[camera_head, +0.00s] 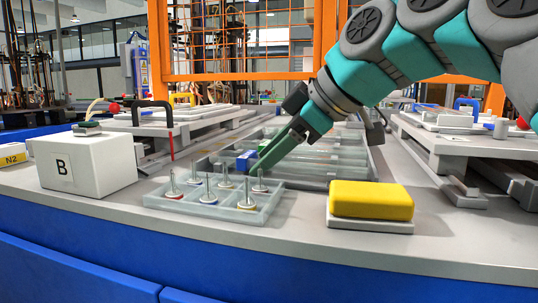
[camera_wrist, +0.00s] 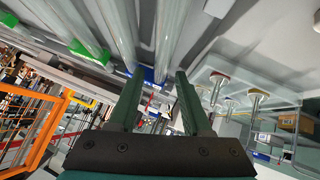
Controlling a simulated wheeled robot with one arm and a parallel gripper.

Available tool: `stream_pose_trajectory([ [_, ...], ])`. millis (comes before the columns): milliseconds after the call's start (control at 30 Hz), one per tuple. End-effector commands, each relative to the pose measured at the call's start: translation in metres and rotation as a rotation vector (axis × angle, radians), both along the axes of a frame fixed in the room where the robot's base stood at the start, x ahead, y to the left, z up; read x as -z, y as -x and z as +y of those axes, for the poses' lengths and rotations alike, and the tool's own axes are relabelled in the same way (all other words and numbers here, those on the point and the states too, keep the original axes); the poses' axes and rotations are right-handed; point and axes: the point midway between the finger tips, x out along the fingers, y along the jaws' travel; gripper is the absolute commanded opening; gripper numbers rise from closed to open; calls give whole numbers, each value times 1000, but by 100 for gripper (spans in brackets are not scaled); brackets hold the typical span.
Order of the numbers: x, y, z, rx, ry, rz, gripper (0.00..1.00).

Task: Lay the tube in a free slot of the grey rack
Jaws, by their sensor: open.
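The grey rack (camera_head: 330,182) lies behind the small compartment tray, with long slots running across it. Several long clear tubes show in the wrist view, one (camera_wrist: 120,30) leading down to a blue end piece (camera_wrist: 146,73). Green end pieces (camera_wrist: 88,52) sit farther left on others. In the head view the blue piece (camera_head: 245,160) shows at the rack's left end. My gripper (camera_head: 257,168) reaches down to it, and in the wrist view (camera_wrist: 158,76) its two fingers are apart beside the blue piece. I cannot tell whether they touch it.
A clear tray (camera_head: 165,202) with several upright pins stands in front of the rack. A white box marked B (camera_head: 90,165) is at left and a yellow block (camera_head: 371,199) at front right. Raised platforms flank the rack.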

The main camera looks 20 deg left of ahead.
Motion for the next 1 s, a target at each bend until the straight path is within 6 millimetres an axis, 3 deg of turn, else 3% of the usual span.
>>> stream_pose_trajectory([
  [233, -9, 0, -3, 0, -1, -1, 50],
  [600, -47, 8, -42, 0, -2, -3, 50],
  [1000, -78, 14, -72, 3, -1, -1, 50],
])
